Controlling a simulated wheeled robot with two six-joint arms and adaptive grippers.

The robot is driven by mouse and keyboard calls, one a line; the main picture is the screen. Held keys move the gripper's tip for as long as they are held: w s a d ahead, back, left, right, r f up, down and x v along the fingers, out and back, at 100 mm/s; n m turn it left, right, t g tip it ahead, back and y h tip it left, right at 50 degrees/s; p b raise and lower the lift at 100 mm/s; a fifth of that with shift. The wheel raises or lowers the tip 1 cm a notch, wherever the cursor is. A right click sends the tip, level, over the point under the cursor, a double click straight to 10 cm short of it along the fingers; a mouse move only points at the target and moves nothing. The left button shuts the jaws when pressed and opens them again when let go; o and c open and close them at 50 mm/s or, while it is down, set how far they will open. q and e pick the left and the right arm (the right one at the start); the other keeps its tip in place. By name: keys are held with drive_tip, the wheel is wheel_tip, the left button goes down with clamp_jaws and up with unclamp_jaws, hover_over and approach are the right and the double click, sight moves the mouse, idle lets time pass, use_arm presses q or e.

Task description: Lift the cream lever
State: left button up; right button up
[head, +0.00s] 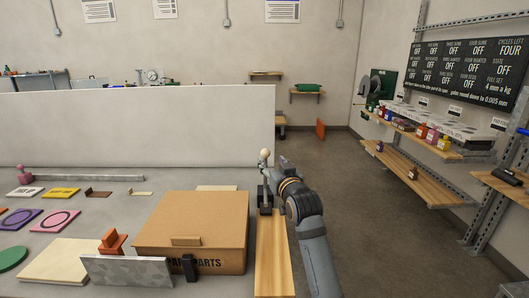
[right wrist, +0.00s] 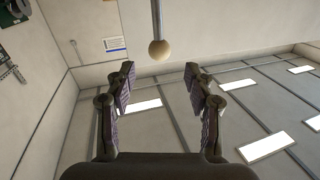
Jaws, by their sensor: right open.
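The cream lever (head: 265,154) has a round cream knob on a thin upright stem. It rises from a dark base (head: 265,198) beside the cardboard box. In the right wrist view the cream knob (right wrist: 159,50) and its grey stem show at the top, just beyond the fingertips and roughly centred between them. My right gripper (right wrist: 159,70) is open, with nothing between its fingers. In the head view my right arm reaches up just right of the lever, and its gripper end (head: 284,163) is close to the stem; its fingers are hard to make out. My left gripper is out of view.
A cardboard box (head: 190,220) stands left of the lever, on the grey bench. A wooden strip (head: 272,255) runs along the bench's right edge. A pale panel (head: 140,122) stands behind. Shelves with small bottles (head: 425,145) line the right wall; the floor between is clear.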

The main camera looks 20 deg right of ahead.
sight(267, 155)
drive_tip(key=w, duration=0.4)
drive_tip(key=shift+w+f, duration=0.1)
drive_tip(key=shift+w, duration=0.2)
drive_tip(key=w, duration=0.3)
drive_tip(key=shift+w, duration=0.2)
drive_tip(key=shift+w+p, duration=0.2)
drive_tip(key=shift+p, duration=0.1)
drive_tip(key=shift+w+d, duration=0.1)
drive_tip(key=c, duration=0.7)
clamp_jaws()
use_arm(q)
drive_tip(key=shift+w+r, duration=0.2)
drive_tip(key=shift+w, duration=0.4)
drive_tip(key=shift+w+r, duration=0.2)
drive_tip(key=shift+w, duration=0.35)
